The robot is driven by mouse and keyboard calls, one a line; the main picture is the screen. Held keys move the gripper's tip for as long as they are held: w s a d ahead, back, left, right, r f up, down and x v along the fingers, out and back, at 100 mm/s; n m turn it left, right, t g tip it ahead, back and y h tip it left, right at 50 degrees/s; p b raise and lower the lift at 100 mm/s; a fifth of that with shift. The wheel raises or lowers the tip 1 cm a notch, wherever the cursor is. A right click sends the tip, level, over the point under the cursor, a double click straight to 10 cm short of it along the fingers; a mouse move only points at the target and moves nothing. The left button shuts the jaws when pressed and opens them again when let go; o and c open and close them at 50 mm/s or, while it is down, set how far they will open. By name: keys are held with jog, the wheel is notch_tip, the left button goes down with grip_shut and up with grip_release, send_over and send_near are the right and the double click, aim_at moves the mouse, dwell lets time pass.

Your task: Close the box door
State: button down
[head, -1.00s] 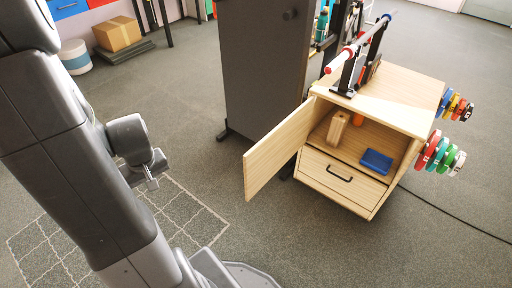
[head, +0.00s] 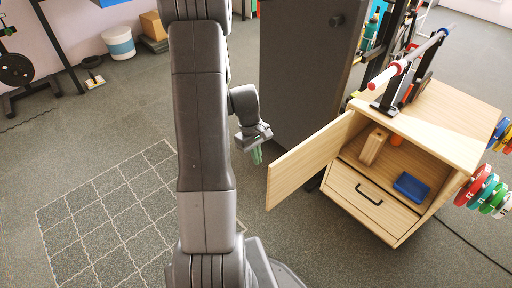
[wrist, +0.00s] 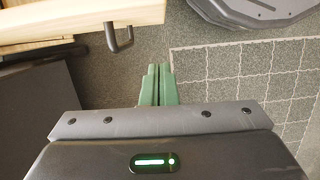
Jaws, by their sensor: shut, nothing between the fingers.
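The wooden box (head: 437,128) stands at the right in the head view. Its door (head: 312,160) is hinged on the left side and swung wide open, pointing toward the front left. My gripper (head: 256,156) is left of the door's free edge, apart from it in the head view. In the wrist view the two green fingers of my gripper (wrist: 159,84) are together with nothing between them. A pale wooden panel edge (wrist: 80,18) with a dark handle (wrist: 119,38) shows at the top left of the wrist view, clear of the fingers.
Inside the box are a wooden block (head: 373,146) and a blue tray (head: 411,187), above a drawer (head: 370,203). A barbell (head: 412,60) rests on top. A dark cabinet (head: 312,70) stands behind the door. The floor at left, with a grid mat (head: 110,215), is free.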

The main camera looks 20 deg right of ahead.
jog(key=shift+s+d+f+b, duration=0.15)
jog(key=shift+s+d+f, duration=0.1)
jog(key=shift+s, duration=0.45)
jog(key=shift+s+d+f+b, duration=0.2)
jog(key=shift+s+d+f, duration=0.1)
jog(key=shift+s, duration=0.35)
jog(key=shift+s+d+f+b, duration=0.15)
jog(key=shift+s+d+f, duration=0.1)
jog(key=shift+s, duration=0.45)
